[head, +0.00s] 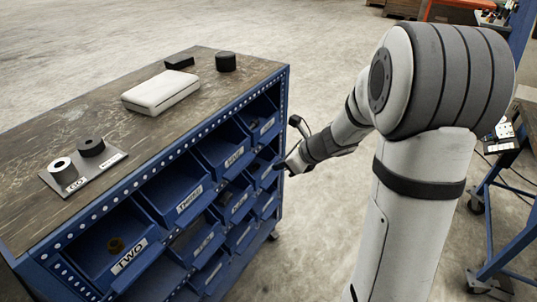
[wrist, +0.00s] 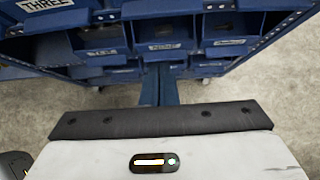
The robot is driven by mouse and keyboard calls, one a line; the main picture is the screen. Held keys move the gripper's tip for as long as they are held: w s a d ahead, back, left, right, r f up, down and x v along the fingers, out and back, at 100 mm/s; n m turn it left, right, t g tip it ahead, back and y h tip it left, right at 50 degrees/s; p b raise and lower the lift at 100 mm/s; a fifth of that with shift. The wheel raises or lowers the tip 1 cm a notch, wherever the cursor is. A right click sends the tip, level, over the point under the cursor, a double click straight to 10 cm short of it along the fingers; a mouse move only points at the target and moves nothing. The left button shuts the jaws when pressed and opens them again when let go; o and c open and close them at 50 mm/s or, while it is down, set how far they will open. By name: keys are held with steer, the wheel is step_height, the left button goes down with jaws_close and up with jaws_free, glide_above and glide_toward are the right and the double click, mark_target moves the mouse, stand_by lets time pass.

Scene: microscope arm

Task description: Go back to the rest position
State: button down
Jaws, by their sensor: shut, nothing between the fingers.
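My gripper (head: 284,165) is at the end of my bent arm, close to the right part of the blue bin cabinet's front (head: 275,205) in the head view. In the wrist view my gripper's fingers (wrist: 160,85) are together, pointing toward the cabinet's lower rows, with nothing held between them. Labelled blue bins lie ahead of and around the fingers there. Whether the fingertips touch the cabinet cannot be told.
On the cabinet's wooden top (head: 60,125) stand a white box (head: 160,91), dark blocks and a labelled plate (head: 85,178) with two cylinders. A blue wheeled frame (head: 500,225) stands right. Floor between is clear.

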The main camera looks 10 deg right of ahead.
steer(key=s+d+r+n+g+h+p, duration=0.1)
steer(key=s+r+n, duration=0.4)
steer(key=s+n, duration=0.7)
steer(key=s+d+r+n+g+h+p, duration=0.1)
steer(key=s+n+h, duration=0.5)
steer(key=s+n, duration=0.6)
step_height(320, 180, up, 4)
steer(key=shift+d+f+n+g+p, duration=0.1)
steer(key=shift+d+n+g+p, duration=0.3)
steer(key=shift+d+n, duration=0.5)
steer(key=shift+s+d, duration=0.1)
